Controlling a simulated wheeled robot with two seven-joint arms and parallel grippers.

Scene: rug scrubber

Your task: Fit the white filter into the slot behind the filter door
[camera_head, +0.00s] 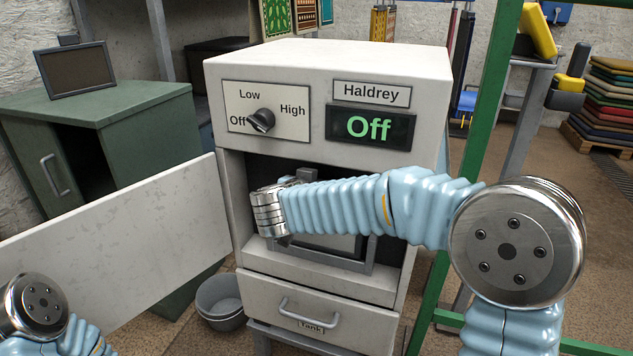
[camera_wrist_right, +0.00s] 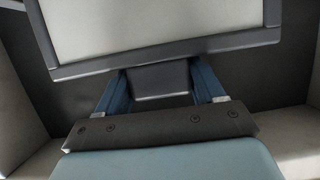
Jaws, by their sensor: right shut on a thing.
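The white filter (camera_wrist_right: 155,25), a pale panel in a dark grey frame, fills the top of the right wrist view. My right gripper (camera_wrist_right: 160,88) is shut on its grey tab, with a blue finger on each side. In the head view my right arm reaches into the open bay of the machine and hides most of the gripper and filter. The filter door (camera_head: 120,240) stands open to the left. My left gripper is out of view.
The machine's panel has a knob (camera_head: 262,121) pointing to Off and a display (camera_head: 370,126) reading Off. Below the bay is a Tank drawer (camera_head: 330,300). A grey bucket (camera_head: 220,302) stands on the floor. A green post (camera_head: 480,130) rises right of the machine.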

